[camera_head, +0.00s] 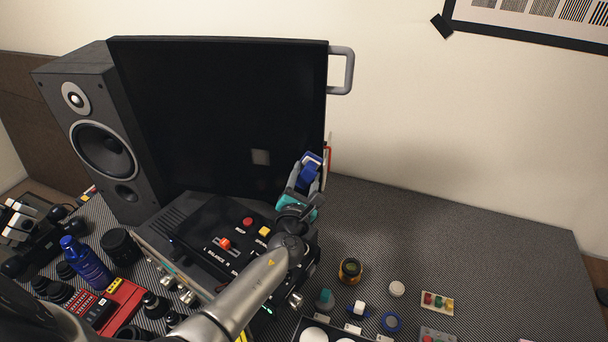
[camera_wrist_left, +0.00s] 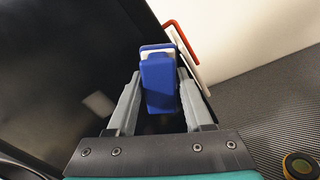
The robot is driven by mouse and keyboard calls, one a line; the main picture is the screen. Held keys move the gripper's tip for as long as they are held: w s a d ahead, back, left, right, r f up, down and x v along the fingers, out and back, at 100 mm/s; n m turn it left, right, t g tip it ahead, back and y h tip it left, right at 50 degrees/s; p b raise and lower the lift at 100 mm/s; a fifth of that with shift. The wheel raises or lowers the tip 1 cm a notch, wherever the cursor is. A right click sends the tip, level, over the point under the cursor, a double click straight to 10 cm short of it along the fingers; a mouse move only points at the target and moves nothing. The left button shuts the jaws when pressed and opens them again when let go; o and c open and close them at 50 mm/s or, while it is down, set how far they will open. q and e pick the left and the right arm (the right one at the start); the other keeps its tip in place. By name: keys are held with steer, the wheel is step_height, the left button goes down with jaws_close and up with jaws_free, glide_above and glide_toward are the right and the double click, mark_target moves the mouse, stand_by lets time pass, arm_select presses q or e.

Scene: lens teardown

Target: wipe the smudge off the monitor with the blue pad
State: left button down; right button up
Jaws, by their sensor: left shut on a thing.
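The monitor (camera_head: 220,110) stands upright at the back of the bench, its screen dark. A pale grey square smudge (camera_head: 260,157) shows on the lower right of the screen; it also shows in the left wrist view (camera_wrist_left: 98,103). My left gripper (camera_head: 304,182) is shut on the blue pad (camera_head: 311,167), in front of the screen's lower right edge and to the right of the smudge. In the left wrist view the blue pad (camera_wrist_left: 159,83), with a white layer at its far end, sits between the fingers. I cannot tell whether it touches the screen. My right gripper is not in view.
A speaker (camera_head: 100,140) stands left of the monitor. A control box (camera_head: 215,240) with buttons lies under my left arm. A blue bottle (camera_head: 88,262) and a red device (camera_head: 110,305) are at lower left. The bench's right side (camera_head: 480,240) is largely clear.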

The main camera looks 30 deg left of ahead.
arm_select(q)
steer(key=shift+s+a, duration=0.25)
steer(key=shift+a, duration=0.6)
steer(key=shift+s+a, duration=0.25)
steer(key=shift+a, duration=0.6)
steer(key=shift+s+a+r, duration=0.1)
steer(key=shift+s+a, duration=0.2)
steer(key=shift+a, duration=0.65)
steer(key=shift+s+a, duration=0.25)
steer(key=shift+a, duration=0.7)
steer(key=shift+s+a+b, duration=0.3)
steer(key=shift+a+b, duration=0.05)
steer(key=shift+a, duration=0.55)
steer(key=shift+s+a+b, duration=0.3)
steer(key=shift+a, duration=0.6)
steer(key=shift+s+a+b, duration=0.2)
steer(key=shift+a+b, duration=0.15)
steer(key=shift+a, duration=0.45)
steer(key=shift+s+a+b, duration=0.2)
steer(key=shift+a+b, duration=0.1)
steer(key=shift+a, duration=0.7)
steer(key=shift+s, duration=0.15)
steer(key=shift+s+d, duration=0.1)
steer(key=shift+s, duration=0.15)
steer(key=shift+p+v, duration=0.6)
steer(key=shift+v, duration=2)
